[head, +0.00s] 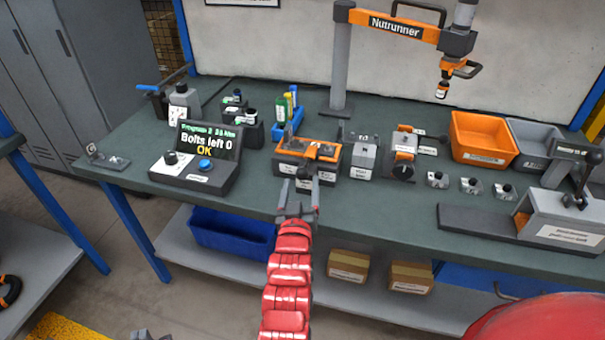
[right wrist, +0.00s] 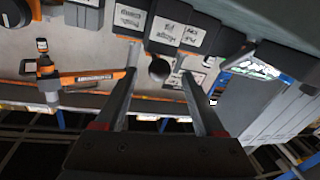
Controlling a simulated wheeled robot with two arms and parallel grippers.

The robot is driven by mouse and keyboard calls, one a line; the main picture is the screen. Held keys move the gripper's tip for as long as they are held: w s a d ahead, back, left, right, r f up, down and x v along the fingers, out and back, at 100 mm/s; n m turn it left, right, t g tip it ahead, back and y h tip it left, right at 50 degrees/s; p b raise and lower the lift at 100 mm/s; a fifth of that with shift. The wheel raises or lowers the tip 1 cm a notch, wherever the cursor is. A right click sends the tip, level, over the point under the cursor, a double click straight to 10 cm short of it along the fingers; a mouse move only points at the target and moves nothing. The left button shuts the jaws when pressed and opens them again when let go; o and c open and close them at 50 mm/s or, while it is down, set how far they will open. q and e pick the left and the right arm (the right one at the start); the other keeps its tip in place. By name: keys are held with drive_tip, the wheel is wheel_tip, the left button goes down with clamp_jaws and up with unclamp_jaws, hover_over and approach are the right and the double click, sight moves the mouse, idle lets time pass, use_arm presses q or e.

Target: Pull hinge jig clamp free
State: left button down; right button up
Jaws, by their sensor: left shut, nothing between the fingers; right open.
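A dark jig block with an orange top (head: 322,152) stands near the bench's front edge in the head view; it seems to be the hinge jig. A round dark knob (right wrist: 159,69), perhaps the clamp's handle, sticks out from its labelled front (right wrist: 172,32) in the right wrist view. My right gripper (head: 302,185) is open in front of the jig. In the right wrist view its fingers (right wrist: 158,78) point at the knob, one on each side, with no clear contact. My left gripper (head: 148,335) is just in view at the bottom left, away from the bench, shut and empty.
A display reading "Bolts left 0 OK" (head: 207,150) stands left of the jig. A grey block (head: 363,158) and a unit with a dial (head: 403,158) stand close on its right. The orange-armed nutrunner (head: 395,27) hangs above. A blue bin (head: 230,232) sits below.

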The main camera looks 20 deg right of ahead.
sight(302, 180)
drive_tip(key=shift+x, duration=2.25)
clamp_jaws()
